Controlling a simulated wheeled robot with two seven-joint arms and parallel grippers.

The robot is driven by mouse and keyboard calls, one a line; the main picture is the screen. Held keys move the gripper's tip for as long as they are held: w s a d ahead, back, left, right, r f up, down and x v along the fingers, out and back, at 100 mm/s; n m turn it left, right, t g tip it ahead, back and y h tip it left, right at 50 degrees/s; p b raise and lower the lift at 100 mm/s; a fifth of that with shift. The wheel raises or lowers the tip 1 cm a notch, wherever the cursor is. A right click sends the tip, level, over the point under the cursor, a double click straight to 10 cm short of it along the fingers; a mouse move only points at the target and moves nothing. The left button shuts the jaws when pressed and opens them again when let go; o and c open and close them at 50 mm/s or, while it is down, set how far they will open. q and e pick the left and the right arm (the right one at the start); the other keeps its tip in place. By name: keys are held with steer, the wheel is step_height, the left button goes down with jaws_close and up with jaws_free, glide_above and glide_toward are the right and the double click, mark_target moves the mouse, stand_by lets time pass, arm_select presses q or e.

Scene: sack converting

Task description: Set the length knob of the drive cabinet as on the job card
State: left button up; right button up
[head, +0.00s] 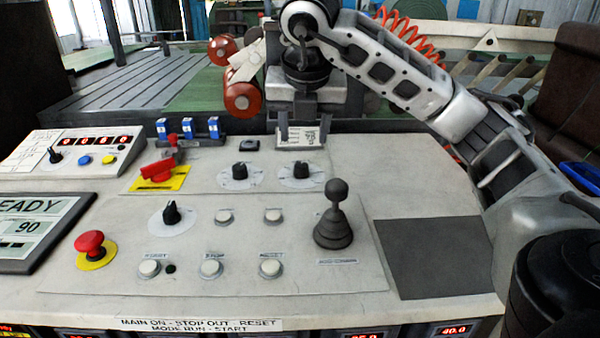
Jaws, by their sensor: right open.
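Two black knobs on round white dials, a left one (240,171) and a right one (301,170), stand on the upper panel of the console. A third black knob (172,213) stands lower left on a larger pale dial. Their lettering is too small to read, so I cannot tell which is the length knob. My right gripper (302,138) is open and points down behind the right upper knob, apart from it. A small printed label (298,137) shows between its fingers; I cannot tell if it is the job card. My left gripper is out of view.
A red rotary switch (157,171), a red mushroom button (90,244), several white push buttons and a black joystick (334,215) stand up from the console. A counter box (72,152) with a small knob is at left. A dark grey pad (432,258) at right is bare.

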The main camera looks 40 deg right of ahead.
mark_target(302, 165)
steer(key=x, duration=0.9)
steer(key=shift+b, duration=0.3)
steer(key=c, duration=1)
